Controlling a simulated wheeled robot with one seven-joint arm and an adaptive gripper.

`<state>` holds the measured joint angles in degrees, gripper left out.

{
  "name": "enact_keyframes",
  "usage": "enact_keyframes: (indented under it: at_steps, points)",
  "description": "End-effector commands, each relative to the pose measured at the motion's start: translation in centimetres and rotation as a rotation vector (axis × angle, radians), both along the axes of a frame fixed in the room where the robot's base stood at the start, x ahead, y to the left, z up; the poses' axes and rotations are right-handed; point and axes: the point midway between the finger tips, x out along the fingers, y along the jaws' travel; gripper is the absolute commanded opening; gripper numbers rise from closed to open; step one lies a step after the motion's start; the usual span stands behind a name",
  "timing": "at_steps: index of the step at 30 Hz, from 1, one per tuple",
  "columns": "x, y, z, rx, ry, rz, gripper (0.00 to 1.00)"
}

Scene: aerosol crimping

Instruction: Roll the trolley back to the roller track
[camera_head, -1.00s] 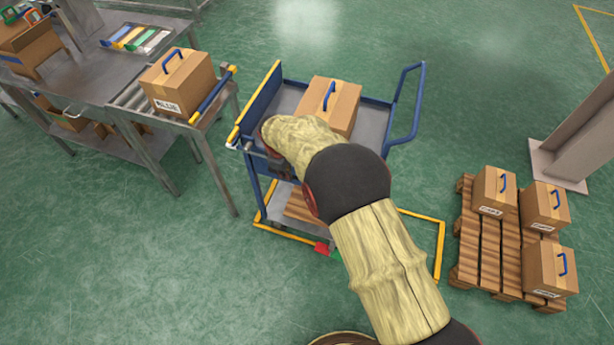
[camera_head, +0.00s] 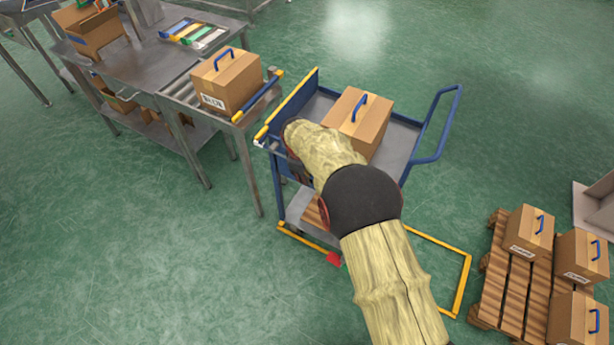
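The trolley (camera_head: 399,147) has a blue frame, a grey top deck and a push handle on its right. A carton (camera_head: 358,118) with a blue handle sits on its top deck. The roller track (camera_head: 181,92) is at the end of the steel bench, left of the trolley, and holds another carton (camera_head: 227,82). A narrow gap shows between the track's end and the trolley's yellow-edged left side. My arm reaches over the trolley's near side. My gripper (camera_head: 291,164) is at that side's left corner, mostly hidden behind my wrist; its fingers and any contact cannot be made out.
A yellow floor outline (camera_head: 462,285) runs below and right of the trolley, with a red piece (camera_head: 334,259) at its near edge. A wooden pallet (camera_head: 507,290) with several cartons stands at lower right. The bench (camera_head: 130,55) fills upper left. Green floor is clear at lower left.

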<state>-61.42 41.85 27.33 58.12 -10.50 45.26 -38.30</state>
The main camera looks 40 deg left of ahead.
Motion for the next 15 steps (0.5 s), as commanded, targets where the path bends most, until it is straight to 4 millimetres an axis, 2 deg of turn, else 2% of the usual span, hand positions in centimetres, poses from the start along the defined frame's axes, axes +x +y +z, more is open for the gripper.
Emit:
enact_keyframes:
  at_steps: [5, 15]
  points:
    - [0.08, -0.16, -0.04, -0.003, 0.000, -0.002, 0.28]
    - [0.06, -0.22, 0.17, -0.004, 0.001, -0.002, 0.29]
